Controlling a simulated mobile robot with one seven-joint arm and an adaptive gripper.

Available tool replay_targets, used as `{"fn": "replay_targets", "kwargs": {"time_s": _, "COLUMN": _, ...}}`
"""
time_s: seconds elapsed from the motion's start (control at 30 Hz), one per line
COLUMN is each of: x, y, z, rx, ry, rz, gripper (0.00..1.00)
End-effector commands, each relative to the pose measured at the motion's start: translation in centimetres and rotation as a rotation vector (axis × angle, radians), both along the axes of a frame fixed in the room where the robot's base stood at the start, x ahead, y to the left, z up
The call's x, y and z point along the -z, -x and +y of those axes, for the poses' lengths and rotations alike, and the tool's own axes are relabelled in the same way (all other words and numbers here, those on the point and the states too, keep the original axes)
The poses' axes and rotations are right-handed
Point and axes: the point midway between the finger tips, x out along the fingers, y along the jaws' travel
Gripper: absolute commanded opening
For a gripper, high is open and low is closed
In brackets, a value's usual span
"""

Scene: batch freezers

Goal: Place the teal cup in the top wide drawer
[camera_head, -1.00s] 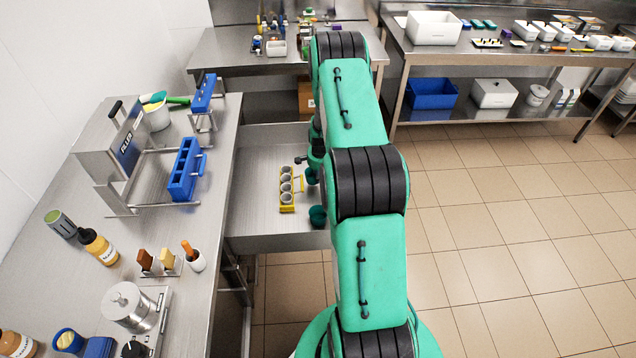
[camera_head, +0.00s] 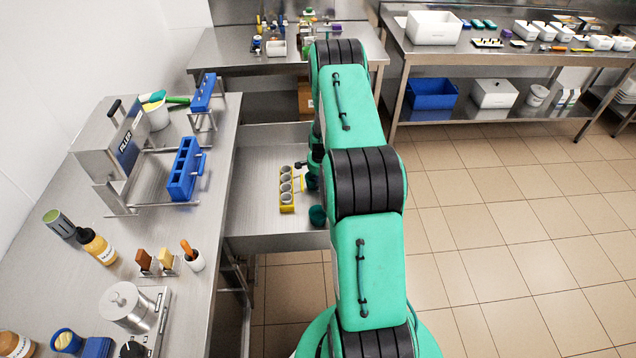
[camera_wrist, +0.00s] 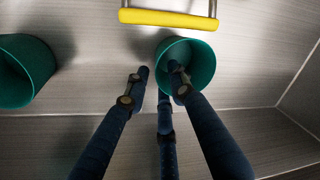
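Two teal cups stand on the floor of a grey open drawer (camera_head: 262,222). In the wrist view one cup (camera_wrist: 201,72) is at upper centre and another (camera_wrist: 38,62) at the left edge. My gripper (camera_wrist: 158,72) is open at the central cup. Its right fingertip shows inside the cup's mouth, and its left fingertip is outside, left of the rim. I cannot tell whether either touches the wall. In the head view one teal cup (camera_head: 317,216) shows near the drawer's front right, while my arm partly hides the gripper (camera_head: 304,166) and the cup there.
A yellow-framed holder (camera_head: 287,208) with several grey cups sits left of my gripper; its yellow bar (camera_wrist: 168,18) lies just beyond the central cup. Drawer walls enclose this space. A steel counter (camera_head: 215,215) with a filler machine (camera_head: 112,140) stands left. Open floor lies right.

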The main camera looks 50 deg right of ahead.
Motion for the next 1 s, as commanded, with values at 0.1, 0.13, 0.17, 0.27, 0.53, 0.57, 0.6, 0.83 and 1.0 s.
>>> {"fn": "replay_targets", "kwargs": {"time_s": 0.1, "x": 0.0, "y": 0.0, "z": 0.0, "rx": 0.000, "ry": 0.000, "rz": 0.000, "gripper": 0.24}}
{"fn": "replay_targets", "kwargs": {"time_s": 0.13, "x": 0.0, "y": 0.0, "z": 0.0, "rx": 0.000, "ry": 0.000, "rz": 0.000, "gripper": 0.24}}
{"fn": "replay_targets", "kwargs": {"time_s": 0.17, "x": -0.1, "y": 0.0, "z": 0.0, "rx": 0.000, "ry": 0.000, "rz": 0.000, "gripper": 0.24}}
{"fn": "replay_targets", "kwargs": {"time_s": 0.27, "x": -0.4, "y": 0.0, "z": 0.0, "rx": 0.000, "ry": 0.000, "rz": 0.000, "gripper": 0.24}}
{"fn": "replay_targets", "kwargs": {"time_s": 0.53, "x": -2.7, "y": 0.3, "z": 0.2, "rx": 0.000, "ry": 0.001, "rz": -0.001, "gripper": 0.24}}
{"fn": "replay_targets", "kwargs": {"time_s": 0.57, "x": -3.1, "y": 0.3, "z": 0.2, "rx": 0.000, "ry": 0.001, "rz": -0.001, "gripper": 0.24}}
{"fn": "replay_targets", "kwargs": {"time_s": 0.6, "x": -3.7, "y": 0.4, "z": 0.3, "rx": 0.000, "ry": 0.001, "rz": -0.001, "gripper": 0.24}}
{"fn": "replay_targets", "kwargs": {"time_s": 0.83, "x": -7.3, "y": 0.8, "z": 0.6, "rx": 0.000, "ry": 0.001, "rz": -0.001, "gripper": 0.24}}
{"fn": "replay_targets", "kwargs": {"time_s": 1.0, "x": -9.7, "y": 1.2, "z": 0.9, "rx": 0.000, "ry": 0.001, "rz": -0.001, "gripper": 0.24}}
